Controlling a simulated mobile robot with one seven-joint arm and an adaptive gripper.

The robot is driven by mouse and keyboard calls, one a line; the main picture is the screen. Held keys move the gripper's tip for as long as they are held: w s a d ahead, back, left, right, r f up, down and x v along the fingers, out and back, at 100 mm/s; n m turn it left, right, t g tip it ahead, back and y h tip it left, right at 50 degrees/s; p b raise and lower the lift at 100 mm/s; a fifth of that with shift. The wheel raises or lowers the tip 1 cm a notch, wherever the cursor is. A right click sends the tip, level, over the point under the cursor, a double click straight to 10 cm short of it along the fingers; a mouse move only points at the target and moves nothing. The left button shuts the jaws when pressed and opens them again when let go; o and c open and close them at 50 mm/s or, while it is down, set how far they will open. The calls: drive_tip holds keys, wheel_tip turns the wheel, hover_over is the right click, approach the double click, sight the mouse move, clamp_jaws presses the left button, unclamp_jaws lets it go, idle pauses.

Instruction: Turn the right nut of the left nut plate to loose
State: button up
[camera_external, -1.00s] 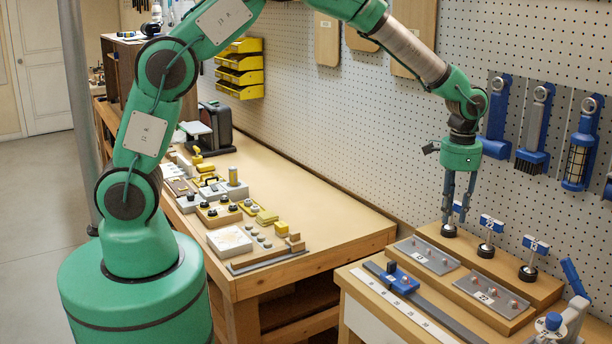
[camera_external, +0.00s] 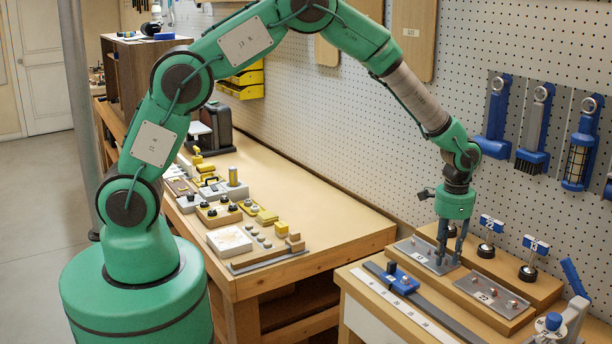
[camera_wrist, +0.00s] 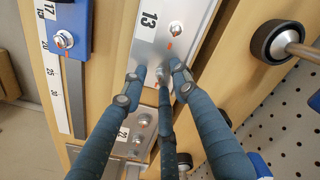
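The left nut plate is a grey metal plate labelled 13 (camera_wrist: 152,42); it shows in the external view (camera_external: 412,250) on the wooden step. Its left nut (camera_wrist: 176,28) is uncovered, with an orange mark beside it. Its right nut (camera_wrist: 164,74) sits among my fingertips and is partly hidden by them. My gripper (camera_external: 450,263) points down over the right end of this plate. Its three dark blue fingers (camera_wrist: 160,78) are spread around the right nut, with a visible gap on the left side. I cannot tell whether any fingertip touches the nut.
A second nut plate (camera_external: 491,296), labelled 22, lies to the right. Black-based knobs with blue tags (camera_external: 487,249) stand behind on the higher step. A blue slider block (camera_external: 399,281) on a ruler rail is in front. The pegboard (camera_external: 380,140) rises behind.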

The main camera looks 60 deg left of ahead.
drive_tip(key=shift+f, duration=0.15)
clamp_jaws()
